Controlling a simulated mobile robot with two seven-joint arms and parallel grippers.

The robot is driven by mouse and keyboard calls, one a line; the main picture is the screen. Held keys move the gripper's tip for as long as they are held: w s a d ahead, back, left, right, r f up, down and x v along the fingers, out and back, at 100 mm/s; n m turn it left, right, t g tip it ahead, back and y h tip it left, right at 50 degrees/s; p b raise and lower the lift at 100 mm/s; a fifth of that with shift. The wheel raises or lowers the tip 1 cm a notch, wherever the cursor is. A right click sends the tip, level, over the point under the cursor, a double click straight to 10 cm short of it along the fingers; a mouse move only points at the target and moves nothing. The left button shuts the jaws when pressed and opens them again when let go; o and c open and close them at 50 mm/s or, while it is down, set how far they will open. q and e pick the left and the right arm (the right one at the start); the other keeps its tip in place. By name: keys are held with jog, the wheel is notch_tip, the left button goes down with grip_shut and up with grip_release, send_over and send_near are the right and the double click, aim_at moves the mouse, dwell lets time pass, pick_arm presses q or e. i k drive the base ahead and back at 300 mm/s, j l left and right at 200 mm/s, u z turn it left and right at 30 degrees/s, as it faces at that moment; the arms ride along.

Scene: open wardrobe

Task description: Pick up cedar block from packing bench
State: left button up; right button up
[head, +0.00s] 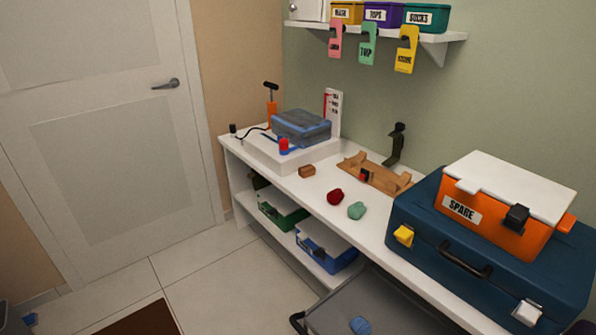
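A small brown wooden block (307,171), which looks like the cedar block, lies on the white packing bench (318,190). It rests near the front edge, between a white raised platform (262,147) to its left and a dark red bundle (335,196) to its right. Nothing covers it. Neither of my grippers shows in the head view.
A green bundle (356,211) and a wooden fixture (375,176) are right of the block. A blue-grey case (301,128) sits on the platform. A large blue case (440,230) carries an orange SPARE box (495,217). A grey surface (375,300) lies below the bench front.

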aim_at(308, 170)
jog(key=i+j+u, duration=0.8)
jog(key=i, duration=0.35)
jog(key=i+j+u, duration=0.15)
jog(key=i, duration=0.45)
jog(key=i+z, duration=0.25)
jog(key=z, duration=0.15)
jog(key=i+z, duration=0.45)
jog(key=z, duration=0.3)
